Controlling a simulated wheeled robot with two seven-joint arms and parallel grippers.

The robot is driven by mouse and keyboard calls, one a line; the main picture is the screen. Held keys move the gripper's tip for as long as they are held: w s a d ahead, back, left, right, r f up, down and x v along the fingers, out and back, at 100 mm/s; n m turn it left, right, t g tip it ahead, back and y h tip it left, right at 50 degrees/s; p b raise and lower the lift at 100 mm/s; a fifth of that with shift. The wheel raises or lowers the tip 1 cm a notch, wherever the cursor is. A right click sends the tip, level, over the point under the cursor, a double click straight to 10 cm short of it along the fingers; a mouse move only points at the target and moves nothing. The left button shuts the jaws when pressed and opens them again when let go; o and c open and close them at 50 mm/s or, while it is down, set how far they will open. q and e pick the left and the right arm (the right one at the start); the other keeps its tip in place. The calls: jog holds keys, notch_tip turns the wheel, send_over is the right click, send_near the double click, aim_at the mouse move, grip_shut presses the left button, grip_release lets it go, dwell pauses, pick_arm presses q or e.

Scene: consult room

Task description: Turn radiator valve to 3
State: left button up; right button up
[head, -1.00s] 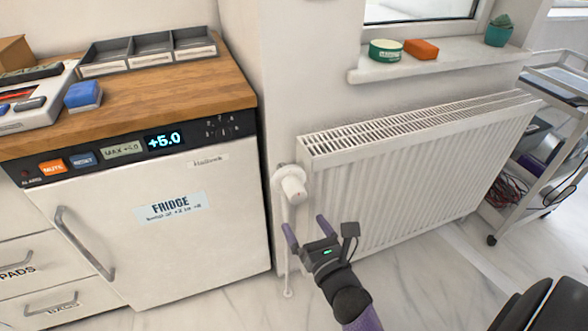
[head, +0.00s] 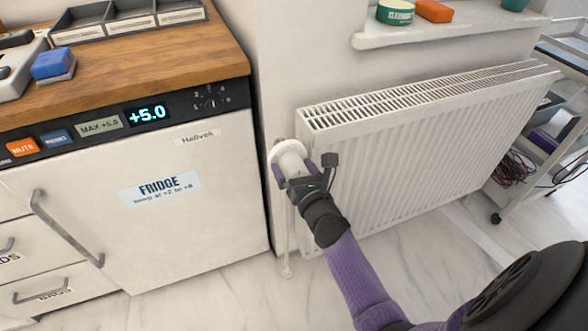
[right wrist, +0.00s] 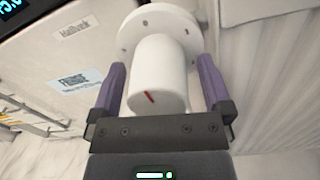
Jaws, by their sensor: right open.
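The white radiator valve (head: 291,157) sticks out at the left end of the white radiator (head: 420,160). In the right wrist view the valve knob (right wrist: 157,75) shows a short red mark on its end face, and a round white collar with dark marks behind it. My right gripper (head: 292,172) is open, with its two purple fingers on either side of the knob; the right wrist view also shows the gripper (right wrist: 160,85) straddling it. A narrow gap shows beside the left finger; contact on the right cannot be told. My left gripper is not in view.
A white fridge (head: 140,235) with a control panel stands left of the valve, close to it. A windowsill (head: 450,35) with a green tin (head: 395,12) and an orange block (head: 434,11) is above the radiator. A trolley (head: 560,140) stands at the right.

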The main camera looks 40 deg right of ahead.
jog(key=shift+c, duration=2)
jog(key=c, duration=0.8)
jog(key=shift+m, duration=0.3)
